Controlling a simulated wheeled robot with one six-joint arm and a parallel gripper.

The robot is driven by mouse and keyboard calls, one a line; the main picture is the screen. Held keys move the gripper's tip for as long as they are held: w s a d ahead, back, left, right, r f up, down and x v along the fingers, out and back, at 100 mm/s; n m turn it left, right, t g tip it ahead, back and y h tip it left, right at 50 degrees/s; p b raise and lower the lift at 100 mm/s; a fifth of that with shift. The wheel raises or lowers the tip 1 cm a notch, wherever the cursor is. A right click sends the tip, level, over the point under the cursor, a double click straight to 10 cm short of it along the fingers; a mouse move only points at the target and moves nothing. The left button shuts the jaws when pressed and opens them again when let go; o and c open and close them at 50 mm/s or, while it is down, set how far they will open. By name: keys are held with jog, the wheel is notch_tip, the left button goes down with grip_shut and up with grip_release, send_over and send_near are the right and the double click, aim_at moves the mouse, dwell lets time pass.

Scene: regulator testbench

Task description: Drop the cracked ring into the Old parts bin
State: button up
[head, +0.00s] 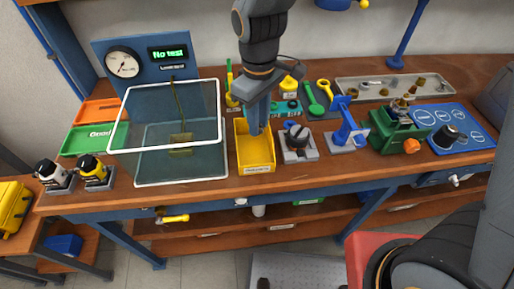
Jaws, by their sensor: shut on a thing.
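My gripper (257,130) points down over a yellow open-topped bin (257,170) at the front middle of the bench. The fingertips are at or inside the bin's opening; the exact height is hard to tell. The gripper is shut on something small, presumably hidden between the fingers. The cracked ring itself cannot be made out. The yellow bin has a small label on its front that is too small to read surely.
A clear tank (180,160) stands close left of the bin. A block with a black knob (297,137) and a blue press (346,128) stand to the right. Green (88,139) and orange (97,111) trays lie far left. A green vise (400,128) is further right.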

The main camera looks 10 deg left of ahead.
jog(key=o, duration=1)
jog(key=shift+c, duration=0.2)
notch_tip(320, 180, up, 8)
jog(key=b, duration=0.1)
jog(key=shift+b, duration=0.3)
